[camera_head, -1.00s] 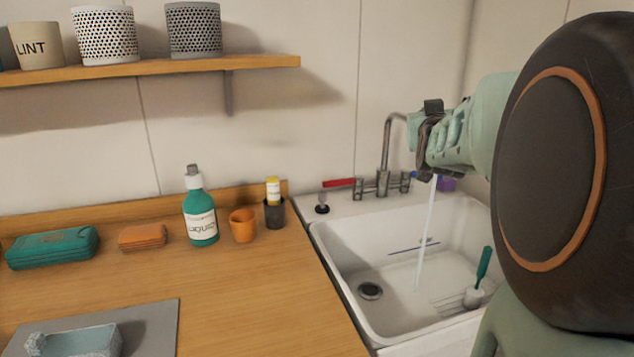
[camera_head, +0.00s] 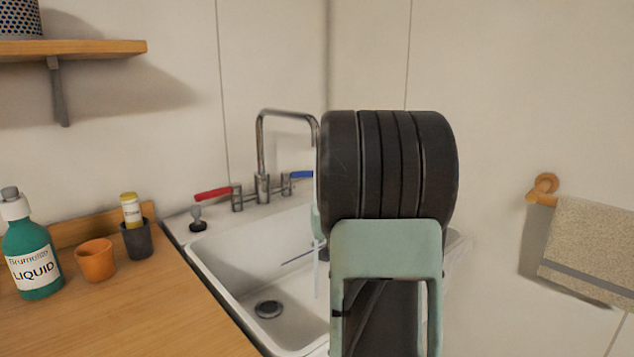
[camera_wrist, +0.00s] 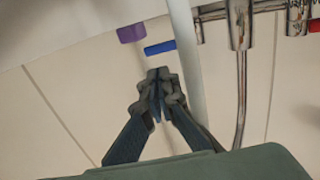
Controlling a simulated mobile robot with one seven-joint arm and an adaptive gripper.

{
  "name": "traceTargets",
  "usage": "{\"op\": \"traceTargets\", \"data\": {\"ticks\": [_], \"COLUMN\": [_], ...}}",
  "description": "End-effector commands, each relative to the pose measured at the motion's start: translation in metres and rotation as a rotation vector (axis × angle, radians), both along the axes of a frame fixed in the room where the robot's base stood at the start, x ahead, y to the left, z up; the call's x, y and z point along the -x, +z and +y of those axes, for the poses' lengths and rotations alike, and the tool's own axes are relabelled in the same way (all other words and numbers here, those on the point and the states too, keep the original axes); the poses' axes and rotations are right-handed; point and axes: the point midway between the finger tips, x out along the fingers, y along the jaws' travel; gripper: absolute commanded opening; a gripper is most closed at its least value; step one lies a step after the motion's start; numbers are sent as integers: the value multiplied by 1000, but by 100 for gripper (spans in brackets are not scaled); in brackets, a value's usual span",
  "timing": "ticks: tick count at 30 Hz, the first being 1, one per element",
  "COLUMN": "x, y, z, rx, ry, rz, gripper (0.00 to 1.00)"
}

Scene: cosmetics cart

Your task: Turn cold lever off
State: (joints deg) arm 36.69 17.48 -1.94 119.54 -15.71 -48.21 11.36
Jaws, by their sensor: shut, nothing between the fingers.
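The cold lever is blue (camera_head: 301,174). It sticks out to the right of the metal faucet (camera_head: 263,187), partly hidden behind my arm in the head view. In the wrist view the blue lever (camera_wrist: 160,47) lies just beyond the fingertips of my gripper (camera_wrist: 158,76), with a small gap seeming to show between them. My gripper is shut and empty; my arm hides it in the head view. The red lever (camera_head: 213,193) points left. A thin water stream (camera_head: 317,270) falls into the white sink (camera_head: 225,262); a pale band, likely this stream, passes right of my gripper in the wrist view.
A purple object (camera_wrist: 130,33) sits close to the blue lever in the wrist view. A teal bottle (camera_head: 34,255), an orange cup (camera_head: 95,262) and a dark cup (camera_head: 137,240) stand on the wooden counter at left. A towel (camera_head: 595,250) hangs on the right wall.

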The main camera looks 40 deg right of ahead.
Motion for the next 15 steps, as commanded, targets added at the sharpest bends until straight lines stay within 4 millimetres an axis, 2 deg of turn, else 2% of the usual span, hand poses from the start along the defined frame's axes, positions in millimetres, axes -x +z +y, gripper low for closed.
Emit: {"op": "traceTargets", "data": {"ticks": [15], "x": [-71], "y": [0], "z": [-35], "rx": [2], "ry": [1], "rz": [0], "gripper": [0]}}
